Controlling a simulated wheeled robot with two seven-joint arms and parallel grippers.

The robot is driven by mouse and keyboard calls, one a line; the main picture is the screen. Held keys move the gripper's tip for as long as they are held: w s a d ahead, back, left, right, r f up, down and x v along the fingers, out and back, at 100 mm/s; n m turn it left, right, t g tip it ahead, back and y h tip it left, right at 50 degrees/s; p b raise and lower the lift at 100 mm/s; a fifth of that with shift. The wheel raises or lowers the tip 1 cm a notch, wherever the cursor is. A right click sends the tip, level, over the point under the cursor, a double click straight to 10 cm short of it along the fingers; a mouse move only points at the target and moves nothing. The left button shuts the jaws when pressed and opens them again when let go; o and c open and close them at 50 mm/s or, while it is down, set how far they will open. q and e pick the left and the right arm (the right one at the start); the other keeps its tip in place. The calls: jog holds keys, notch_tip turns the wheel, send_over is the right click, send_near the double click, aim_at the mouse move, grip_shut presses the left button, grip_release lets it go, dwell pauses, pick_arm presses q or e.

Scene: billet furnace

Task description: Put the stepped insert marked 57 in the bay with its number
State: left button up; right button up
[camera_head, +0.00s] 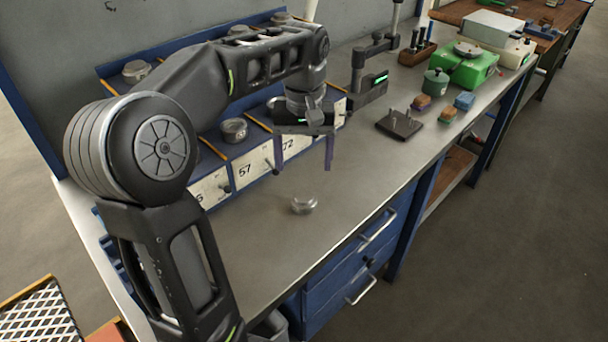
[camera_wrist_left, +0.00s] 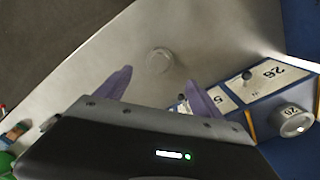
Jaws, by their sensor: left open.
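A round, grey metal stepped insert (camera_head: 303,204) stands on the open bench top; its marking cannot be read. It also shows in the left wrist view (camera_wrist_left: 158,60), beyond and between my fingertips. My left gripper (camera_head: 308,138), with purple fingers, is open and empty above the bench, behind the insert and apart from it; its fingers also show in the wrist view (camera_wrist_left: 158,80). The bay plate marked 57 (camera_head: 245,171) is on the blue rack, between the 26 plate (camera_wrist_left: 270,73) and the 72 plate (camera_head: 292,145). My right gripper is out of view.
Another metal piece (camera_head: 233,130) sits behind the 57 plate, and one (camera_wrist_left: 292,120) behind the 26 plate. Orange dividers separate the bays. A dark pronged plate (camera_head: 399,124), small blocks and a green device (camera_head: 467,68) stand farther right. The bench around the insert is clear.

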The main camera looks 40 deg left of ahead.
pick_arm(q)
jog(key=shift+r, duration=0.6)
